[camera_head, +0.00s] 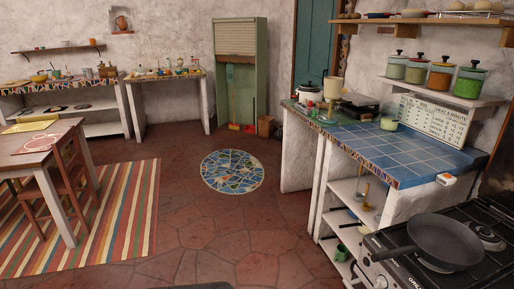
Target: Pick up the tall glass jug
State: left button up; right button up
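A tall, pale see-through vessel (332,94) stands upright at the far left part of the tiled counter on the right. It looks like the tall glass jug, but it is small in view and I cannot be sure. It stands beside a pale pot with a dark lid (309,92). Neither of my grippers shows in the head view, so I cannot see what they hold.
The blue-tiled counter (400,150) holds a scale-like appliance (359,104) and a small pale green cup (389,123). A black pan (446,243) sits on the stove in front right. A wooden table (45,150) stands left. The red floor (215,240) between is clear.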

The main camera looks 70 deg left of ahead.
aim_at(390, 117)
jog(key=u, duration=1.3)
